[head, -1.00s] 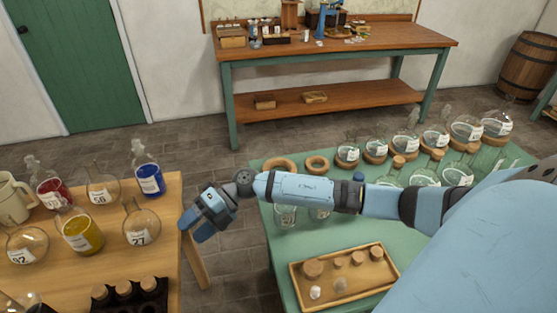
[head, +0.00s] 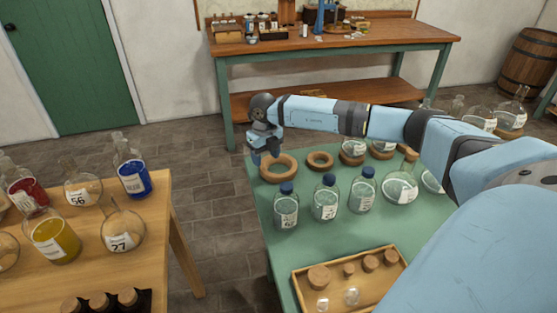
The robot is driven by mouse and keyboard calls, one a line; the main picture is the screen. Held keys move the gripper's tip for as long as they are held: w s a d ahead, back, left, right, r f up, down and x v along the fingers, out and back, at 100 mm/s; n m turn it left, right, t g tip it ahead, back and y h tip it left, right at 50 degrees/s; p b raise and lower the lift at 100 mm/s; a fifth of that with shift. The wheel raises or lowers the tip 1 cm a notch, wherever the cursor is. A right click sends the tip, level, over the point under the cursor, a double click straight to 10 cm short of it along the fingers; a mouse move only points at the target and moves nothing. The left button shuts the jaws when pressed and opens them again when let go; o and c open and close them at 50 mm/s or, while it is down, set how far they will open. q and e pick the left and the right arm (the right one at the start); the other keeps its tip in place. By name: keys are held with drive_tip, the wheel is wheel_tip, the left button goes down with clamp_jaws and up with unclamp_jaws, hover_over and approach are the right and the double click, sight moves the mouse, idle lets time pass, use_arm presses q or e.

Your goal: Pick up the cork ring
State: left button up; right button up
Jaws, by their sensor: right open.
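Two empty cork rings lie flat on the green table (head: 258,204), near its far left corner. The left cork ring (head: 291,171) is the larger in the picture, and the other cork ring (head: 320,168) lies just to its right. My right gripper (head: 265,157) is open and points down over the far left part of the left ring. It holds nothing, and it hides a little of that ring's far edge. I cannot tell whether the fingertips touch the cork. My left gripper is not in view.
Blue-capped bottles (head: 325,201) stand in front of the rings. Round flasks on cork rings, such as one flask (head: 353,147), stand to the right under my arm. A wooden tray (head: 297,277) with corks lies nearer. The wooden table (head: 150,245) at left holds flasks.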

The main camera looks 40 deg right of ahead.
sight(266, 171)
wheel_tip(266, 171, down, 7)
drive_tip(key=shift+r, duration=0.25)
drive_tip(key=c, duration=1)
